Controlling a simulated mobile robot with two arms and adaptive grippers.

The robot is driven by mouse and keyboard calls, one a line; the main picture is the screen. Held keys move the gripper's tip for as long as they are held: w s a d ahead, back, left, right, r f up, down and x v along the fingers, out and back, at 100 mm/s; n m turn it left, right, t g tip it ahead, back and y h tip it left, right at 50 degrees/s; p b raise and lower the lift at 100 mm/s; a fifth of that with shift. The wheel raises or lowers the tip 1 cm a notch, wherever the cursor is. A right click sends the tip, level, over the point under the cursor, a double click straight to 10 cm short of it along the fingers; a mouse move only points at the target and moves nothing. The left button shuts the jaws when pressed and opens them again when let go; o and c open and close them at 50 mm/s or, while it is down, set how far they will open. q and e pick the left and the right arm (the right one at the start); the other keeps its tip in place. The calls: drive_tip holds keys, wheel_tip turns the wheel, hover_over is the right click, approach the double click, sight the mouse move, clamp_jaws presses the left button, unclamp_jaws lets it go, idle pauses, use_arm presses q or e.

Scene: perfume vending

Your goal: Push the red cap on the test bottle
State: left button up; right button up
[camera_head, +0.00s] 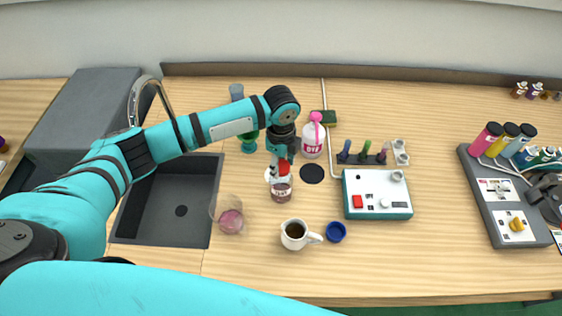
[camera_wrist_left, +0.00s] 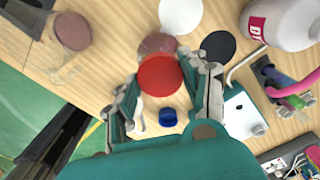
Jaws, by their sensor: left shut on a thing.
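The red cap (camera_head: 283,168) is between the fingertips of my left gripper (camera_head: 283,161). In the left wrist view the round red cap (camera_wrist_left: 161,77) fills the space between the two fingers, and the left gripper (camera_wrist_left: 166,82) is shut on it. The test bottle (camera_head: 281,192), with dark pink contents and a label, stands upright on the counter just below the cap. In the wrist view the bottle (camera_wrist_left: 158,43) is partly hidden behind the cap. I cannot tell whether the cap touches the bottle's top. My right gripper is not in view.
A glass with pink contents (camera_head: 231,220) stands left of the bottle, beside the sink (camera_head: 167,220). A mug (camera_head: 294,235) and a blue cap (camera_head: 336,232) are in front. A white pink-topped bottle (camera_head: 312,140) stands behind. A white panel box (camera_head: 377,194) is to the right.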

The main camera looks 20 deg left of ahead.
use_arm(q)
drive_tip(key=shift+p, duration=0.4)
idle(0.3)
drive_tip(key=o, duration=1.3)
drive_tip(key=shift+r, duration=0.1)
drive_tip(key=shift+r+p, duration=0.9)
drive_tip(key=shift+r, duration=2.5)
drive_tip(key=shift+c, duration=0.3)
clamp_jaws()
